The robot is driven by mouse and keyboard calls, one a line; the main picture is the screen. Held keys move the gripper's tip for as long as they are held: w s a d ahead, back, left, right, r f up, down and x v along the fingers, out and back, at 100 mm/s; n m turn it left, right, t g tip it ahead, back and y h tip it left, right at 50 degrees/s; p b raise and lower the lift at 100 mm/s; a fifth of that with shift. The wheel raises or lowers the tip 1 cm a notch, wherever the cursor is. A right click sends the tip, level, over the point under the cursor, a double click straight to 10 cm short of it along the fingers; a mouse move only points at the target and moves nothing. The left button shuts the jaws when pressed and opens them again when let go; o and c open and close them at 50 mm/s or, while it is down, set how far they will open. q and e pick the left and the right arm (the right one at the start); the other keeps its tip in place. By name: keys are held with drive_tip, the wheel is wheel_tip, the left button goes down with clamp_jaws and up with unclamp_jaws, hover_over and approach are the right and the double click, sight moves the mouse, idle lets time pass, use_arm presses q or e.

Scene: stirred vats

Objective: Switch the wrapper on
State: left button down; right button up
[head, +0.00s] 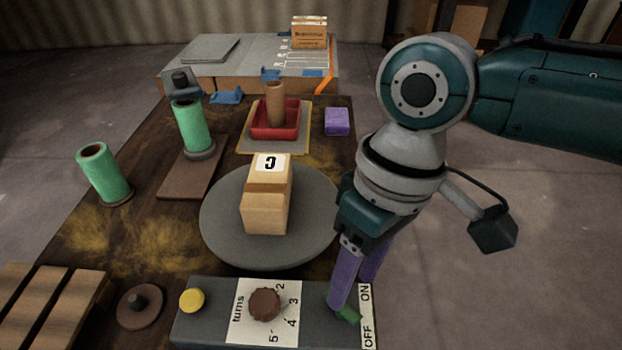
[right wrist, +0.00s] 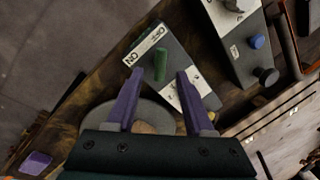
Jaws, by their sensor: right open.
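The wrapper's grey control box (head: 215,322) stands at the near edge of the table. It carries a green switch lever (head: 348,315) beside a white OFF/ON strip (head: 366,314). The finger partly hides the lever in the head view; the right wrist view shows the lever (right wrist: 161,65) more fully. I cannot tell which side it is set to. My right gripper (right wrist: 160,74) is open, with purple fingers pointing down at the lever, which shows between the tips; contact is unclear. A brown dial (head: 265,304) marked "turns" and a yellow button (head: 191,300) are on the box. My left gripper is out of view.
A tan carton (head: 267,200) labelled C sits on the round grey turntable (head: 222,222) behind the box. Green rolls (head: 105,174) stand to the left. A red tray (head: 262,130) and purple block (head: 337,121) are farther back. Wooden slats (head: 50,305) lie at near left.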

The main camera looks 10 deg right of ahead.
drive_tip(key=f, duration=0.3)
drive_tip(key=f+b, duration=0.1)
drive_tip(key=shift+s+a+f, duration=0.2)
drive_tip(key=shift+a+f, duration=0.15)
drive_tip(key=shift+a, duration=0.05)
drive_tip(key=shift+c, duration=0.4)
clamp_jaws()
